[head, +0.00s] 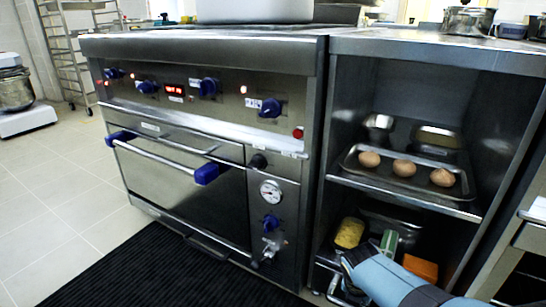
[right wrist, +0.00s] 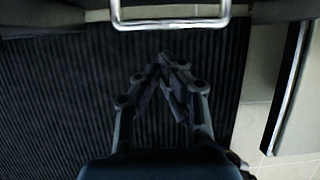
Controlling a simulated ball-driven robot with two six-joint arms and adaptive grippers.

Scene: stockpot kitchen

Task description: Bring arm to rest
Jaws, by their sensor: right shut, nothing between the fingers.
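My right arm enters the head view from the lower right, and its gripper (head: 345,268) is in front of the lower shelf of the open cabinet. In the right wrist view the gripper (right wrist: 165,60) is shut and empty, its two fingertips meeting above the black ribbed mat (right wrist: 60,100). A metal bar handle (right wrist: 170,24) lies just beyond the fingertips in that view, with a gap between. My left gripper is not in view.
The steel range (head: 180,125) with blue knobs stands left of the cabinet. A tray (head: 455,207) with three round brown items sits on the upper shelf. Below are a yellow item (head: 349,232), a green item (head: 389,241) and an orange item (head: 421,267). Tiled floor (head: 50,190) is clear.

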